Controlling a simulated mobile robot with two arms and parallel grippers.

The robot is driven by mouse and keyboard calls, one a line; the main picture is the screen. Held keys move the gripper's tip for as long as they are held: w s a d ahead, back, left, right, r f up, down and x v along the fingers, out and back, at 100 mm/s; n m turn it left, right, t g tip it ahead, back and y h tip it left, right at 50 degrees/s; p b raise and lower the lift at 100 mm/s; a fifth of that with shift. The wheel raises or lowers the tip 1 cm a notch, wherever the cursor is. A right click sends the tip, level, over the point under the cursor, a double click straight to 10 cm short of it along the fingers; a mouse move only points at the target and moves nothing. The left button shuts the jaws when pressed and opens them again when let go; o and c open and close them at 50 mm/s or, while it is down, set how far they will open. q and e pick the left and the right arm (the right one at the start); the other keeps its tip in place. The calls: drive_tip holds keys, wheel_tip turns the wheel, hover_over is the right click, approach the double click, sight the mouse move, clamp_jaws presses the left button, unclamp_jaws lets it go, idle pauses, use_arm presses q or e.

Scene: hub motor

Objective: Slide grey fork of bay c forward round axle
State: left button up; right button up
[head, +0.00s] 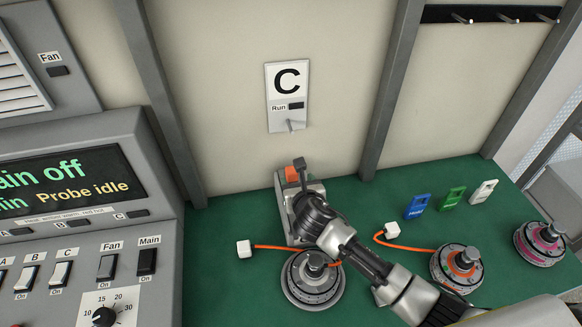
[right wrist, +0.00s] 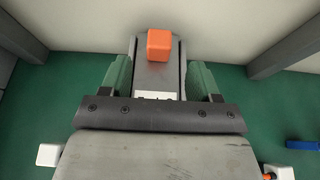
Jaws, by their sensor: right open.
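The grey fork (right wrist: 153,76) of bay C carries an orange knob (right wrist: 159,44), which also shows in the head view (head: 291,174). The fork lies in a grey holder (head: 284,208) against the back wall, below the C sign. My right gripper (head: 300,186) reaches over the holder from the front right. In the right wrist view my right gripper (right wrist: 160,80) is open, one finger on each side of the fork. Whether the fingers touch it cannot be told. The hub motor with its axle (head: 315,262) stands in front of the holder. My left gripper is out of view.
A white plug (head: 244,249) on an orange cable lies left of the motor. Another plug (head: 392,230), a hub motor (head: 457,265) and a pink one (head: 541,242) stand right. Blue, green and white tags (head: 453,198) lie behind them. A control console (head: 80,230) bounds the left.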

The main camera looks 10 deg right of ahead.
sight(292, 172)
drive_tip(key=x, duration=0.5)
drive_tip(key=shift+x, duration=1.6)
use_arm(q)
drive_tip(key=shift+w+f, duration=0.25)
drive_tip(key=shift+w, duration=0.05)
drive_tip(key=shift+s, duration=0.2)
use_arm(e)
drive_tip(key=shift+c, duration=0.3)
